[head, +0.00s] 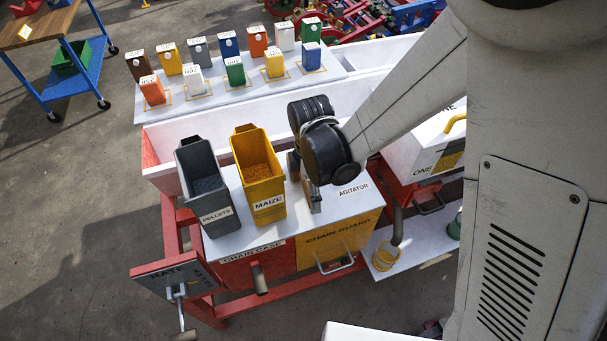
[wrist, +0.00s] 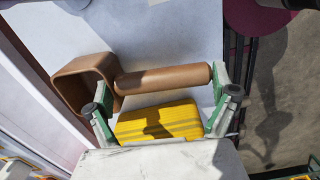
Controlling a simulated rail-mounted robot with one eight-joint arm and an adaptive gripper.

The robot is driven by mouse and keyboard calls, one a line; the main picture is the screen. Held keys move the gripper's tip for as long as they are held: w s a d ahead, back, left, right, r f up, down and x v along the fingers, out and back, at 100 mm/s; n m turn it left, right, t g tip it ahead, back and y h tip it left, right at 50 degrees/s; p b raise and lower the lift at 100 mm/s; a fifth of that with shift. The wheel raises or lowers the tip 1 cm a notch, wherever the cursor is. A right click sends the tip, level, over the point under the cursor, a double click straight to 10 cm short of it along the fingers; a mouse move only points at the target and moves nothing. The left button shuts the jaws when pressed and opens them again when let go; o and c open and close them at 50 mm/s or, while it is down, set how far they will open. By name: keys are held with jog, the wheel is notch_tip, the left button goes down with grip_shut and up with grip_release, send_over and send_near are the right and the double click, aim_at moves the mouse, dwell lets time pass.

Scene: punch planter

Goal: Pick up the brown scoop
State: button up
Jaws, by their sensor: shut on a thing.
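The brown scoop (wrist: 88,82) shows in the wrist view, with its open box-shaped end at the left and its round handle (wrist: 162,80) running to the right. It is over a pale surface. My gripper (wrist: 165,88) has one green-and-grey finger at each end of the handle, and it is shut on the scoop lengthwise. In the head view my gripper (head: 308,194) is low at the agitator box top, right of the yellow maize bin. Only a small brown part of the scoop (head: 294,166) shows there; my wrist hides most of it. I cannot tell whether it touches the top.
The yellow maize bin (head: 258,180) stands close left of my gripper, with the grey pellets bin (head: 207,195) beyond it. A red and white box (head: 420,150) is to the right. Several coloured blocks stand on the white shelf (head: 215,97) behind. The agitator top's front part is clear.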

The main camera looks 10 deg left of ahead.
jog(key=shift+r, duration=0.1)
notch_tip(320, 180, up, 10)
jog(key=shift+f, duration=0.1)
dwell(0.5)
dwell(0.4)
